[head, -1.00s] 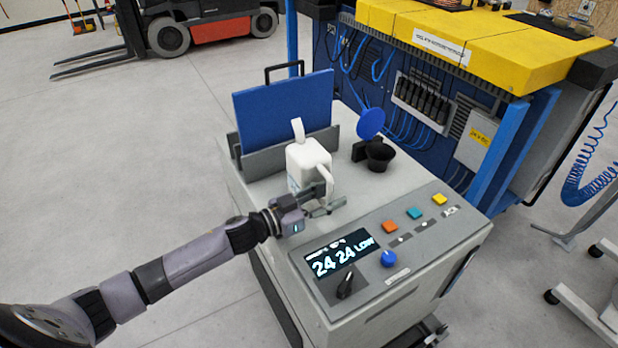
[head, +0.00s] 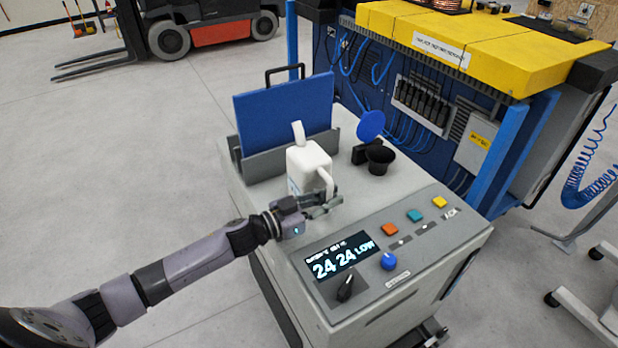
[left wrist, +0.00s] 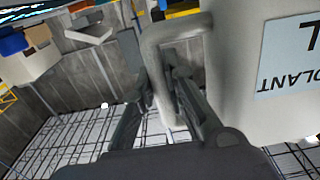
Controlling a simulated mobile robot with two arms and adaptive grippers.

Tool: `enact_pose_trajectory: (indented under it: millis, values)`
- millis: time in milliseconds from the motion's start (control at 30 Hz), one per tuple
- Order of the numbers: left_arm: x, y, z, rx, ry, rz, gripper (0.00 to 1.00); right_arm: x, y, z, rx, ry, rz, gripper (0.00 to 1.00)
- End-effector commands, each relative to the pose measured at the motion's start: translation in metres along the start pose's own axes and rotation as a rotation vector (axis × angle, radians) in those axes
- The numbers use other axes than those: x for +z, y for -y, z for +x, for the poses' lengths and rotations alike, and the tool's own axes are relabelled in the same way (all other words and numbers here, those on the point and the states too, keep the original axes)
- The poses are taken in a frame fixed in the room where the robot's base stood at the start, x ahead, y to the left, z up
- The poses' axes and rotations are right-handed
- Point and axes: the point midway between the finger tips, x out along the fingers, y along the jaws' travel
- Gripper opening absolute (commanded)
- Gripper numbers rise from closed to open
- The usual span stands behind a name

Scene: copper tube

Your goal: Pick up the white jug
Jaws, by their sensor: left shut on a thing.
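The white jug (head: 306,167) stands upright on the grey machine cart (head: 405,197), with its spout up and its handle (head: 327,182) toward the right front. My left gripper (head: 325,206) is at the handle, in front of the jug, and is shut on it. In the left wrist view the jug's body (left wrist: 240,75) fills the right side with a pale blue label, and the handle (left wrist: 158,75) runs between the fingers of my left gripper (left wrist: 160,90). Whether the jug's base touches the cart is hard to tell. My right gripper is not in view.
A blue panel (head: 285,112) stands in a grey holder behind the jug. A black cup (head: 380,158) with a blue disc (head: 371,125) is to the right. A control panel with a display (head: 342,257), buttons and knobs lies in front.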

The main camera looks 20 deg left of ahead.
Motion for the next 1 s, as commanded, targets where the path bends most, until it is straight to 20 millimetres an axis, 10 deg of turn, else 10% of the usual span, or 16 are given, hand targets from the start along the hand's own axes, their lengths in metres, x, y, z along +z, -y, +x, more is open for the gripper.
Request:
enact_pose_trajectory:
  millis: [1000]
  values:
    - [-0.018,0.002,0.001,0.002,-0.009,0.012,0.0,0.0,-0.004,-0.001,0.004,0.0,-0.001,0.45]
